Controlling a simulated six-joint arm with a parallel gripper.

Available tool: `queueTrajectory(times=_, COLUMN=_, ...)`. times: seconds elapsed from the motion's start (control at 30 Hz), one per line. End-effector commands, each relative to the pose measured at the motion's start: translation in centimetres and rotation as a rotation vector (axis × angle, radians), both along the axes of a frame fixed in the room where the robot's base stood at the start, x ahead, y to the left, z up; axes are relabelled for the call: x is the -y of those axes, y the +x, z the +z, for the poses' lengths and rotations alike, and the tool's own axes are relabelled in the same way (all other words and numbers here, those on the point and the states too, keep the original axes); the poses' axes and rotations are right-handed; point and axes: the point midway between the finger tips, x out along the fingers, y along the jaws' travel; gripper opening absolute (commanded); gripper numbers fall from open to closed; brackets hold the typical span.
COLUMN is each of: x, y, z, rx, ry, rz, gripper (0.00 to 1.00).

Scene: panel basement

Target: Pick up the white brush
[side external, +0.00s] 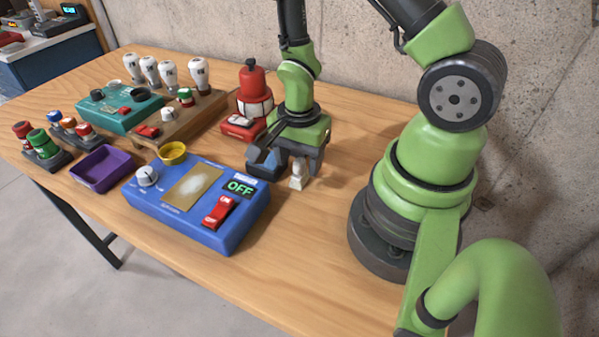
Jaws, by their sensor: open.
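My gripper (288,160) points down over the table behind the blue control box, with its jaws open. A small off-white object (298,174), which looks like the white brush, stands low beneath the gripper at its right side. Its upper part is hidden by the gripper, and I cannot tell whether the jaws touch it or are around it.
The blue box (205,210) with a red switch is in front. A red bottle-shaped object (252,85) and red switch box (240,126) stand behind left. A purple tray (101,168), yellow ring (173,153), teal box (120,108) and bulb stand (198,110) fill the left. Bare table lies right of the gripper.

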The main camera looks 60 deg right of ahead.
Motion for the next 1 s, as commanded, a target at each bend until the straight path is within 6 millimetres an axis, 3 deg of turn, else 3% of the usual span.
queueTrajectory(times=0.2, x=0.2, y=-0.1, z=-2.5, rx=-0.005, ry=0.000, rz=0.000, gripper=0.57)
queueTrajectory(times=0.53, x=0.2, y=0.0, z=-3.0, rx=-0.002, ry=-0.001, rz=0.000, gripper=0.57)
queueTrajectory(times=0.77, x=0.2, y=0.0, z=-3.0, rx=-0.002, ry=-0.001, rz=0.000, gripper=0.05)
queueTrajectory(times=1.0, x=0.2, y=0.0, z=-2.9, rx=-0.002, ry=-0.001, rz=0.000, gripper=0.03)
